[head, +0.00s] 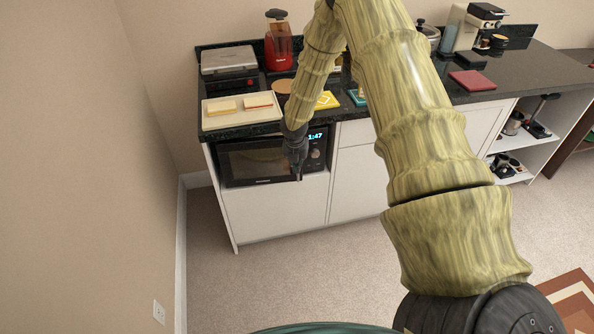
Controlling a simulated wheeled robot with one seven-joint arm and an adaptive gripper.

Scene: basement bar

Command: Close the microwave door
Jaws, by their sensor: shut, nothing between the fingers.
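The microwave (250,163) is black and sits in a recess of the white cabinet, under the countertop at the left. Its dark glass door is at or very near its frame; I cannot tell whether a small gap is left. The lit clock (315,136) and control panel show to the right of the door. My gripper (298,174) is shut and empty, pointing down in front of the door's right edge beside the panel. I cannot tell if it touches the door. My wrist hides the door's upper right part.
On the black countertop (440,97) above stand a pale tray (241,117) with food, a silver grill (228,60), a red blender (278,45) and a coffee machine (470,28). A wall (150,150) is close at the left. The carpet (270,275) in front is clear.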

